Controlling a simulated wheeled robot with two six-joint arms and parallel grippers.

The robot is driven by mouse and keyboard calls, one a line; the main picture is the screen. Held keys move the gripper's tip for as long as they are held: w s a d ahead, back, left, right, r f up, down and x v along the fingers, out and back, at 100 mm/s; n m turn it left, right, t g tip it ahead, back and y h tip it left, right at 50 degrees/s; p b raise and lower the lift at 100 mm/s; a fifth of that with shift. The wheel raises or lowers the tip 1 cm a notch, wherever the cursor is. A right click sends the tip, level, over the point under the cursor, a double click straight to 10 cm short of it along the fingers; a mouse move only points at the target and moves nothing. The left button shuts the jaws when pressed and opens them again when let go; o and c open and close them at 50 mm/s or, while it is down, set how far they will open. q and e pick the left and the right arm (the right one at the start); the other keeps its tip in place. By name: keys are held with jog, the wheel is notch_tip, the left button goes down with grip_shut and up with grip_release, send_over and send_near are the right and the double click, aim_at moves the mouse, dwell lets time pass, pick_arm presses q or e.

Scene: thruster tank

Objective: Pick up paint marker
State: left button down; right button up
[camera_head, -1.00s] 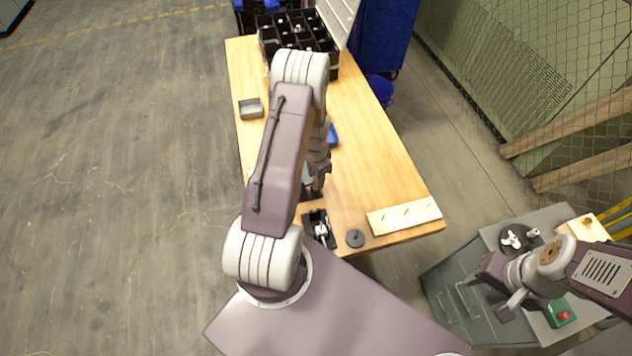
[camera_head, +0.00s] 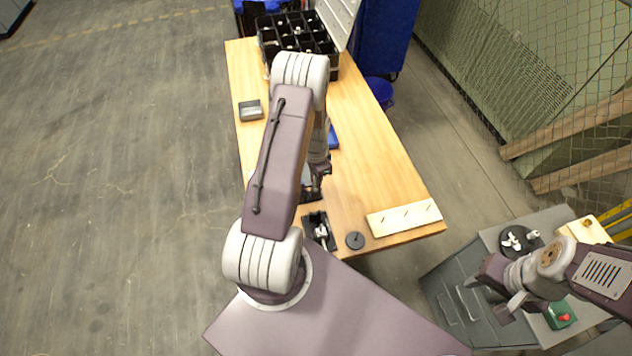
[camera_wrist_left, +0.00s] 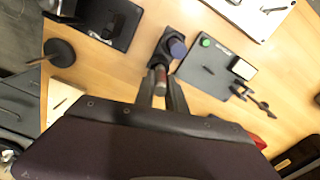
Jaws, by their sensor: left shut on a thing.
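The paint marker is a small cylinder with a dark red band (camera_wrist_left: 160,76), seen in the left wrist view. My left gripper (camera_wrist_left: 160,92) is shut on it, with the marker between the fingertips. Just beyond the tip is a black block with a round purple-blue top (camera_wrist_left: 177,47); I cannot tell whether the marker touches it. In the head view my left gripper (camera_head: 318,188) is over the near half of the wooden table, and the marker is too small to make out there. My right gripper (camera_head: 499,296) is at the grey cabinet on the right, and its finger gap is unclear.
The wooden table (camera_head: 385,150) holds a black tray (camera_head: 309,222), a dark disc (camera_head: 355,240), a pale board (camera_head: 404,216), a small grey box (camera_head: 250,110) and a divided black crate (camera_head: 332,62). A dark panel with a green button (camera_wrist_left: 206,42) lies close by.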

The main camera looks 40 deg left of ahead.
pick_arm(q)
jog(key=w+d+r+b, duration=0.2)
jog(key=w+d+r, duration=0.4)
jog(key=d+r, duration=0.3)
jog(key=shift+w+d+r, duration=0.3)
jog(key=shift+w+d, duration=0.05)
